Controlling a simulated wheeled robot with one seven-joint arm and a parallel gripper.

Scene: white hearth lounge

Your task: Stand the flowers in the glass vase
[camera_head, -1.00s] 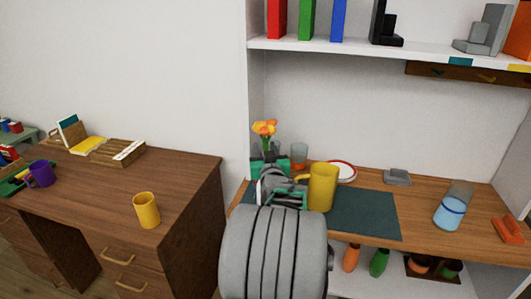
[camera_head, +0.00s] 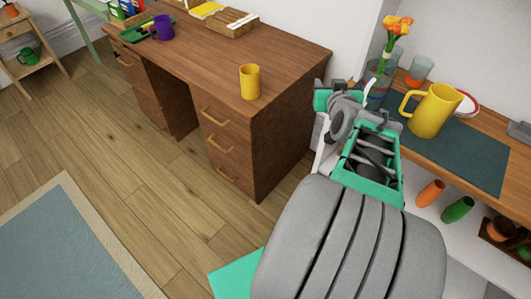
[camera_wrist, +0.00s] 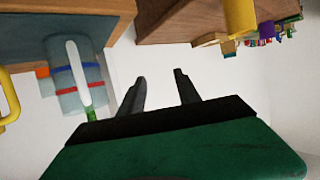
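The orange flowers (camera_head: 397,25) stand upright on a green stem at the right of the head view. The stem goes down into the clear glass vase (camera_head: 379,77) on the wooden counter. In the wrist view the vase (camera_wrist: 80,78) appears upside down at the left, with blue and red bands. A bit of green stem (camera_wrist: 91,115) shows at its mouth, and a pale strip shows within its outline. The blooms are out of that view. My gripper (camera_wrist: 161,78) is open, with nothing between its fingers, apart from the vase. In the head view my arm hides part of the vase's base.
A brown desk (camera_head: 292,60) with a yellow mug (camera_head: 250,82) stands left of my arm. Wooden floor (camera_head: 120,170) is open at left.

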